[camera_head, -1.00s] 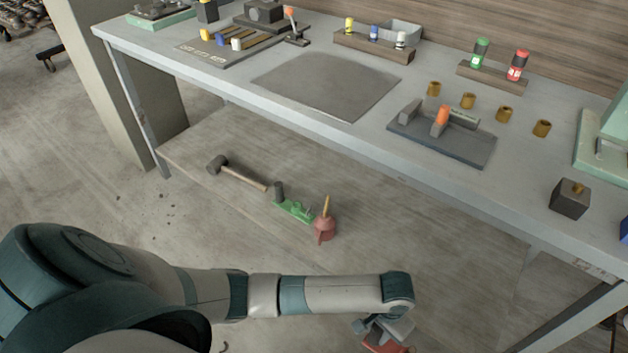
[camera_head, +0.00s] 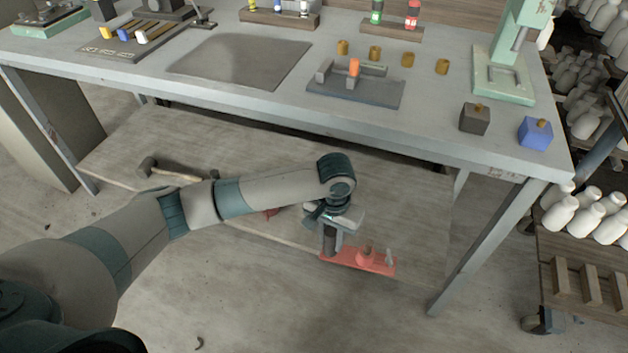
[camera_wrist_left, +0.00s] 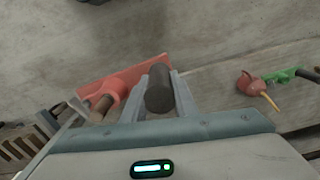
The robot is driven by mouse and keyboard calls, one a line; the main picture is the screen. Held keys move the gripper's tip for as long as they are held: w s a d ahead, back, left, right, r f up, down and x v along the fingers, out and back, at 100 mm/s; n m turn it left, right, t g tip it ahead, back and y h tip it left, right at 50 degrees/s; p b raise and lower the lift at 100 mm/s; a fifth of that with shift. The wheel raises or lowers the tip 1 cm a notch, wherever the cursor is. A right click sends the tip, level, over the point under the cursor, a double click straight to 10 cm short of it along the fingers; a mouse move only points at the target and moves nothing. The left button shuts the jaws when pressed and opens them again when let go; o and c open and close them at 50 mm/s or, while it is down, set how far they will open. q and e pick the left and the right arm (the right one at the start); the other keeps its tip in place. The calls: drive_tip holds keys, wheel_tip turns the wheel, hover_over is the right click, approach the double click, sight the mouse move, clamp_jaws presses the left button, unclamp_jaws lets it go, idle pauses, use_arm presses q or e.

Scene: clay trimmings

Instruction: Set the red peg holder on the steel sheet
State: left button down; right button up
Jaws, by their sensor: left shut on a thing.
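The red peg holder (camera_head: 345,262) hangs below my left gripper (camera_head: 333,232), in front of the workbench and lower than its top. It is a flat red base with a dark upright post at one end and pegs along it. In the left wrist view, the fingers (camera_wrist_left: 160,95) close on both sides of the dark post, and the red base (camera_wrist_left: 100,72) reaches out to the left. The steel sheet (camera_head: 240,62) lies flat and bare on the bench top, up and left of the gripper. My right gripper is out of view.
The bench top holds a grey fixture (camera_head: 355,90) with an orange piece, several brass cups, a dark block (camera_head: 474,118), a blue block (camera_head: 534,133) and a green press (camera_head: 500,80). The lower shelf carries a mallet (camera_head: 150,168). A bottle rack stands right.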

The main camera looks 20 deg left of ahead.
use_arm(q)
drive_tip(key=w+a+r+n, duration=0.1)
drive_tip(key=a+r, duration=0.3)
drive_tip(key=r, duration=0.8)
drive_tip(key=w+a+r+n, duration=0.1)
drive_tip(key=a+r, duration=0.4)
drive_tip(key=r, duration=0.7)
drive_tip(key=shift+a, duration=0.15)
